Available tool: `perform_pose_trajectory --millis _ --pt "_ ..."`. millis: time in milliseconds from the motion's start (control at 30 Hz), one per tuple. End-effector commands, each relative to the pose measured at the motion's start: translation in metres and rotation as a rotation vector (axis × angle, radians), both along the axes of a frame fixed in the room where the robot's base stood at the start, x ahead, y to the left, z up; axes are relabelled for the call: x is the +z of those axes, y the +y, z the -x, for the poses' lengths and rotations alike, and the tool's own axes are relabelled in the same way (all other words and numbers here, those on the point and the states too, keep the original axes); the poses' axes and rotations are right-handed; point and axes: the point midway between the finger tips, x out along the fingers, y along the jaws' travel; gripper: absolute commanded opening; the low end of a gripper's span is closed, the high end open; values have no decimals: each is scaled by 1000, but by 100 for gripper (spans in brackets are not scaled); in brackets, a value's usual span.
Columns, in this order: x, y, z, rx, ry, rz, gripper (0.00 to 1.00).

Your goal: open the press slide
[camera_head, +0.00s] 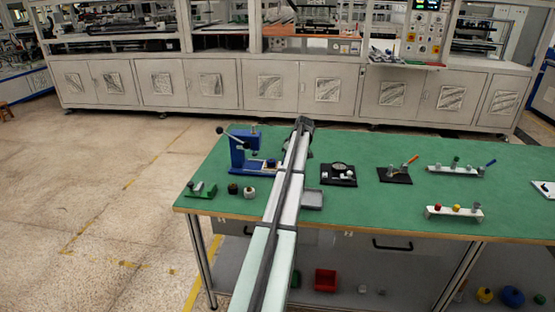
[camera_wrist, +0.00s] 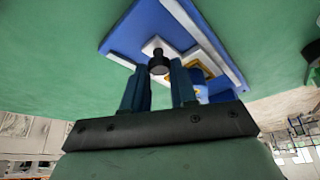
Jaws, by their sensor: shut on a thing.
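The blue press (camera_head: 243,150) stands at the left part of the green bench, with a black-knobbed lever on its upper left. In the wrist view its blue base (camera_wrist: 128,38) has pale rails along it. A light slide plate (camera_wrist: 153,45) lies between the rails and carries an upright black knob (camera_wrist: 158,62). A yellow-edged piece shows beside it, partly behind a finger. My gripper (camera_wrist: 158,78) has one finger on each side of the knob and is shut on it. In the head view my arm hides the gripper and the slide's right end.
White racks with coloured pegs stand farther right.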

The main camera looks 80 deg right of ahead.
Motion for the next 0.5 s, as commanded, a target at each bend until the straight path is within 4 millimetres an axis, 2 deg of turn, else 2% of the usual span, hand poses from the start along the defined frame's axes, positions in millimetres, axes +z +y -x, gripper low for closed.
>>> perform_pose_trajectory --millis 300,333,500 --pt "0 0 4 2 0 1 0" --pt "0 0 4 2 0 1 29" --pt "0 0 4 2 0 1 45"
